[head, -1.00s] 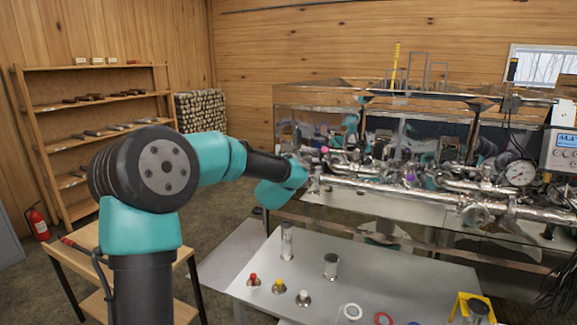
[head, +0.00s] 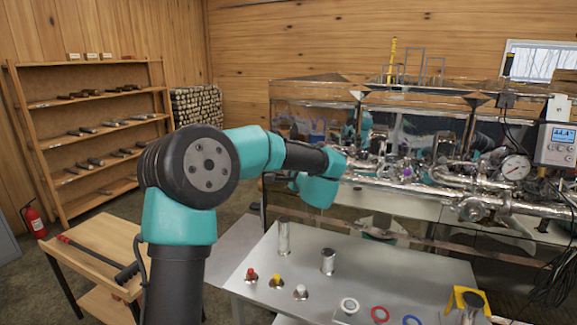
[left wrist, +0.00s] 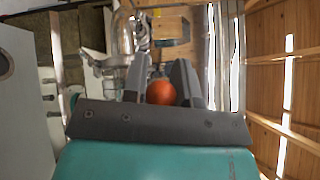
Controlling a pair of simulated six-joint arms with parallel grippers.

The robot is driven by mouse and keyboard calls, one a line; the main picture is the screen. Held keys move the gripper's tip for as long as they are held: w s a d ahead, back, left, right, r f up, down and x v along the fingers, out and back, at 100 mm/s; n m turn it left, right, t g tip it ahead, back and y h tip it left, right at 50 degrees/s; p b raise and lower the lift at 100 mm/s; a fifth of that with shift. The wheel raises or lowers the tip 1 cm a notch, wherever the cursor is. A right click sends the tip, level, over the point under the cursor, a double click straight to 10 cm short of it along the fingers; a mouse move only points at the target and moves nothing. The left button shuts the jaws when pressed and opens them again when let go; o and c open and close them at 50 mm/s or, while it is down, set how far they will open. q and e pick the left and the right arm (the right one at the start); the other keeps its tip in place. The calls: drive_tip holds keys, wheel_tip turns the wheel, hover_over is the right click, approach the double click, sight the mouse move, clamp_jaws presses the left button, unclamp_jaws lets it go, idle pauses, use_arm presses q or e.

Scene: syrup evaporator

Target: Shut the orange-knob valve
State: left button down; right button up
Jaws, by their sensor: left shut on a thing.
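The orange knob (left wrist: 161,92) shows as a round ball in the left wrist view, between the two grey fingers of my left gripper (left wrist: 160,78). The fingers are shut on it. The valve stem and body under the knob are mostly hidden. In the head view my left arm reaches from the left to the shiny pipework (head: 430,184) in front of the evaporator, and its wrist hides the knob and the fingers. My right gripper is in neither view.
The metal evaporator (head: 305,120) stands behind the pipes, with a pressure gauge (head: 516,167) and a control box (head: 558,146) at right. A grey table (head: 370,270) in front holds small colored-top parts, cylinders and rings. A wooden side table (head: 100,250) stands at left.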

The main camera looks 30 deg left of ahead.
use_arm(q)
drive_tip(key=shift+f, duration=0.15)
drive_tip(key=c, duration=1.2)
unclamp_jaws()
drive_tip(key=shift+d, duration=0.1)
drive_tip(key=v, duration=1.7)
drive_tip(key=shift+s, duration=0.15)
